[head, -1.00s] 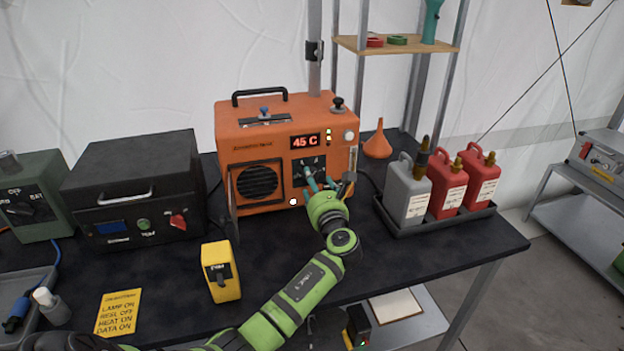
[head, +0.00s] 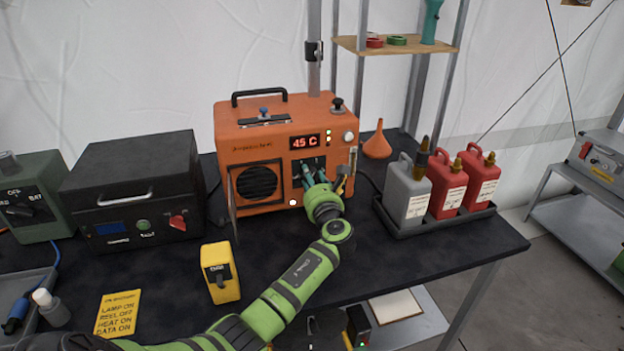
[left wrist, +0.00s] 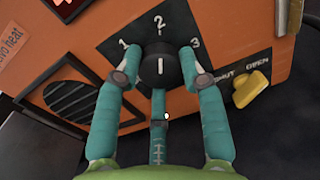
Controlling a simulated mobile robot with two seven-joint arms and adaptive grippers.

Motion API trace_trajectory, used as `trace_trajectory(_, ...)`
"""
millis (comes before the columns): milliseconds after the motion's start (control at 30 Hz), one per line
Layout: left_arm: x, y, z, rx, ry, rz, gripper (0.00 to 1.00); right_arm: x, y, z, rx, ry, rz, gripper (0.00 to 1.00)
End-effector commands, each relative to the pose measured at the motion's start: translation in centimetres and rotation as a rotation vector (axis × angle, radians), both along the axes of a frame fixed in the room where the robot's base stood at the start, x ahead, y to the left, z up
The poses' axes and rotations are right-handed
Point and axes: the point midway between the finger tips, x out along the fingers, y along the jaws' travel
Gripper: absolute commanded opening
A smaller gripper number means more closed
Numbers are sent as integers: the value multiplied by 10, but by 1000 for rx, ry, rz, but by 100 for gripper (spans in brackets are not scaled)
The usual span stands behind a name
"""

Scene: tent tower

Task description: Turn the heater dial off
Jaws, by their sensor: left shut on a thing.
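The orange heater (head: 240,150) stands at the back of the dark table, its display (head: 305,142) reading 45 C. In the left wrist view its black dial (left wrist: 160,68) sits on a black plate marked 1, 2 and 3. The dial's white mark points toward the 2; any off mark is hidden. My left gripper (head: 312,178) is at the heater's front panel. In the left wrist view its teal fingers (left wrist: 165,75) are shut on the dial, one on each side. My right gripper is not in view.
A yellow valve handle (left wrist: 251,90) marked SHUT and OPEN is close right of the fingers. A black case (head: 130,190) and yellow switch box (head: 220,272) stand left. A tray (head: 440,222) of canisters stands right. A yellow card (head: 118,313) reads "HEAT ON" among other lines.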

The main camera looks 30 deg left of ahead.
Motion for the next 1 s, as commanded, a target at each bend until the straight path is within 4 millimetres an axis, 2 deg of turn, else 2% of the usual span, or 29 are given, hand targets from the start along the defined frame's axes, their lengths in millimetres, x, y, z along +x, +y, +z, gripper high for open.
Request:
trace_trajectory(367, 0, 0, 1, -108, -135, 0, 8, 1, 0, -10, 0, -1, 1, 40)
trace_trajectory(1000, 0, 1, 0, -497, -594, -2, 8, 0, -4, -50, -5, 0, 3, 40)
